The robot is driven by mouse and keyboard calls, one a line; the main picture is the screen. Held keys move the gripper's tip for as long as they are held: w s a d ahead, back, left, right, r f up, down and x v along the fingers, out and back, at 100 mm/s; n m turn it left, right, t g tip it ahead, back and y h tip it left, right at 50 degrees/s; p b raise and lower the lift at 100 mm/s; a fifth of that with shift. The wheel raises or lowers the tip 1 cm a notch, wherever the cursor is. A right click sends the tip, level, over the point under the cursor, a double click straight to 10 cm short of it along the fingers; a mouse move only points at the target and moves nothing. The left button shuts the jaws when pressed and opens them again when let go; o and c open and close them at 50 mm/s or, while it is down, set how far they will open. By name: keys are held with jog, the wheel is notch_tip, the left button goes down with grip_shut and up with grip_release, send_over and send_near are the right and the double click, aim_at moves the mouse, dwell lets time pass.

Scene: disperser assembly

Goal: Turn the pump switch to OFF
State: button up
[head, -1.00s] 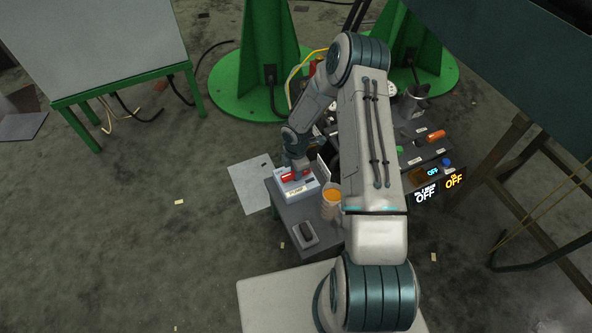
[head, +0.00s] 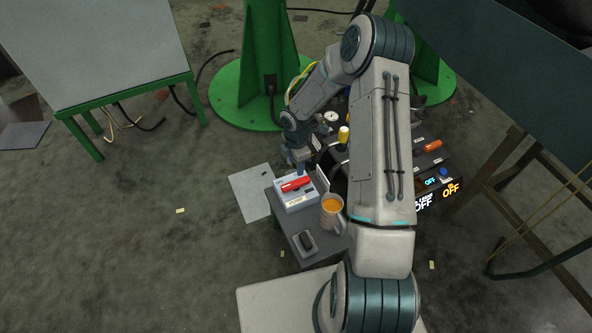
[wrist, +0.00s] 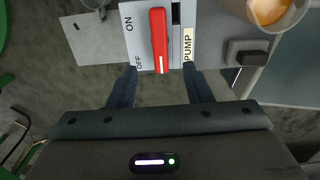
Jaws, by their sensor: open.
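The pump switch is a pale box (head: 290,202) with a red handle (head: 297,184) on the small grey table. In the wrist view the red handle (wrist: 159,42) runs up and down, with ON printed left of its upper part and OFF left of its lower end. A PUMP label (wrist: 188,43) is at its right. My gripper (wrist: 160,84) is open and empty, its fingers apart on either side below the handle's lower end. In the head view my gripper (head: 298,166) is just behind the handle; any contact cannot be told.
A mug of orange liquid (head: 332,209) stands close right of the box. A small black device (head: 305,241) lies nearer on the table. Equipment with lit OFF displays (head: 432,182) is at the right. A sheet (head: 249,190) lies on the floor at left.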

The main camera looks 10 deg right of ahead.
jog(key=shift+r, duration=1.65)
jog(key=s+d+r+m+h+p, duration=0.1)
jog(key=s+r+m+p, duration=0.2)
jog(key=r, duration=0.7)
jog(key=s+r+m+t+p, duration=0.1)
jog(key=s+r+m+p, duration=0.2)
jog(key=r, duration=0.7)
jog(key=s+d+r+m+h+p, duration=0.1)
jog(key=s+r+m+p, duration=0.25)
jog(key=r, duration=0.65)
jog(key=s+a+r+m+t+y+p, duration=0.1)
jog(key=s+r+m+p, duration=0.7)
jog(key=s+r, duration=0.8)
notch_tip(320, 180, up, 3)
jog(key=a+m+y, duration=0.1)
jog(key=m, duration=0.2)
jog(key=shift+s+a+f+t, duration=0.15)
jog(key=shift+a+f+t, duration=0.05)
jog(key=shift+t, duration=0.2)
